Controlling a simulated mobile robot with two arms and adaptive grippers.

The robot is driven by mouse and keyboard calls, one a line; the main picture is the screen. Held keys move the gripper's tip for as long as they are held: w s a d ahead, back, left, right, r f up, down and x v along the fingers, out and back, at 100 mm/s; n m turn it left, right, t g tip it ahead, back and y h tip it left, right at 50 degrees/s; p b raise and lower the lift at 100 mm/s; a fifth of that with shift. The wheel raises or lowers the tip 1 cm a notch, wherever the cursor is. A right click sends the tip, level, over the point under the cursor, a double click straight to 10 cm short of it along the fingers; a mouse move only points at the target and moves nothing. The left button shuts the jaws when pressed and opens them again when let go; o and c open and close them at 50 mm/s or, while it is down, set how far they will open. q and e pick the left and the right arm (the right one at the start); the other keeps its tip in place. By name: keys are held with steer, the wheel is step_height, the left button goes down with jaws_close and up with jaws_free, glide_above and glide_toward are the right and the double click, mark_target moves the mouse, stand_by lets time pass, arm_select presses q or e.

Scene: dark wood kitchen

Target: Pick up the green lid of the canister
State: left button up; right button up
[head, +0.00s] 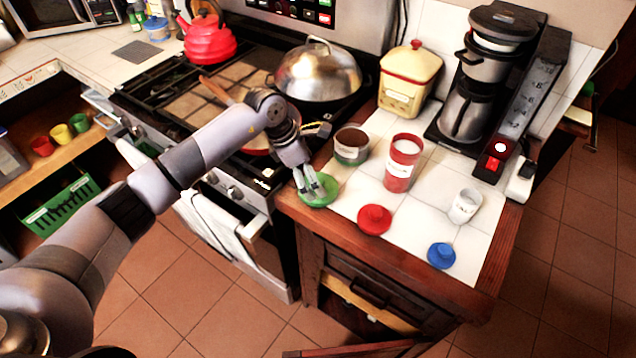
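The green lid (327,193) lies on the white tiled counter near its left front corner. My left gripper (311,188) points down onto it, with its two fingertips at the middle of the lid and covering part of it. The fingers show slightly apart, but whether they are closed on a knob is hidden. The lidless canister (351,151), with a green band and dark contents, stands just behind and to the right of the lid. My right gripper is not in view.
A red canister (402,165), red lid (375,219), white cup (465,206) and blue lid (441,255) stand to the right. Behind are a cream jar (408,83) and a coffee maker (470,100). The stove with a domed silver lid (318,72) lies left.

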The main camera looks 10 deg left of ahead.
mark_target(328, 182)
arm_select(q)
steer(key=p+x, duration=0.1)
steer(key=x, duration=0.2)
steer(key=shift+w+d+f, duration=0.15)
steer(key=shift+f, duration=0.05)
steer(key=shift+d+f, duration=0.1)
steer(key=shift+f, duration=0.1)
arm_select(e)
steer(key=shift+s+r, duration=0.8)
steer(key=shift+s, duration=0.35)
arm_select(q)
steer(key=shift+c, duration=0.4)
steer(key=c, duration=1.2)
steer(key=shift+c, duration=0.4)
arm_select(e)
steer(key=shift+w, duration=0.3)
